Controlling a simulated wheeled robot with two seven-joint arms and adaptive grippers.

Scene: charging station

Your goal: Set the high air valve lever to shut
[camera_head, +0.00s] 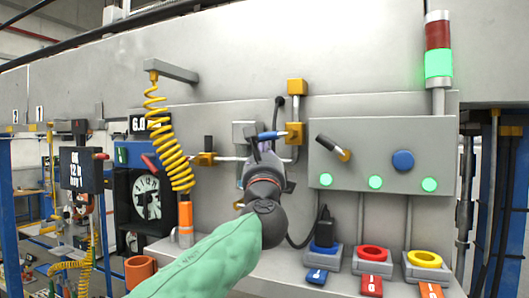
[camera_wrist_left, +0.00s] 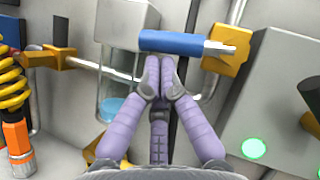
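A valve with a blue lever (camera_head: 268,136) and a yellow body (camera_head: 296,132) sits on the wall pipe. The lever lies nearly level, pointing left from the body. In the left wrist view, the blue lever (camera_wrist_left: 185,43) crosses just above my fingertips, with the yellow body (camera_wrist_left: 228,48) to their right. My left gripper (camera_head: 260,147) is in front of the wall. In the wrist view its purple fingers (camera_wrist_left: 159,62) come together at the tips, with nothing seen between them. Whether the tips touch the lever is unclear. My right gripper is out of view.
A second yellow valve (camera_head: 205,158) with a dark upright handle is to the left. A coiled yellow hose (camera_head: 170,135) hangs beyond it. A grey control box (camera_head: 375,155) with a black-handled lever (camera_head: 333,147) and a blue button is right. Several coloured sockets line the shelf below.

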